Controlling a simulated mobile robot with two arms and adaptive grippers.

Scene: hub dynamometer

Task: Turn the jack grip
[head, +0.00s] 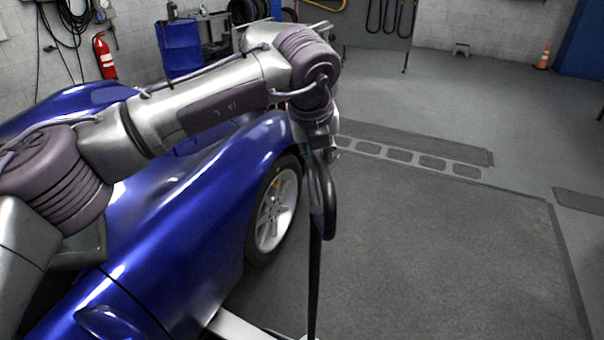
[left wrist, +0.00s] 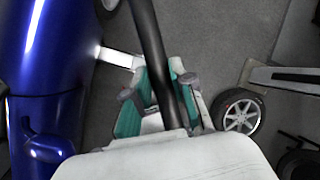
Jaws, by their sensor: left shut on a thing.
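The jack grip (head: 329,200) is a black bar with a long loop-shaped upper part, standing upright beside the blue car's wheel. A thin black shaft runs down from it to the bottom edge of the head view. My left gripper (head: 321,154) reaches down onto the upper part of the grip. In the left wrist view, the teal-padded fingers (left wrist: 160,98) are shut around the black grip (left wrist: 148,35), which passes between them. The exact contact is partly hidden in the head view. My right gripper shows in neither view.
The blue car (head: 180,215) stands close on the left, its wheel (head: 275,208) just beside the grip. A pale bar (head: 240,326) lies low by the car. The dark floor mat (head: 450,255) to the right is clear. A blue drum (head: 181,47) stands behind.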

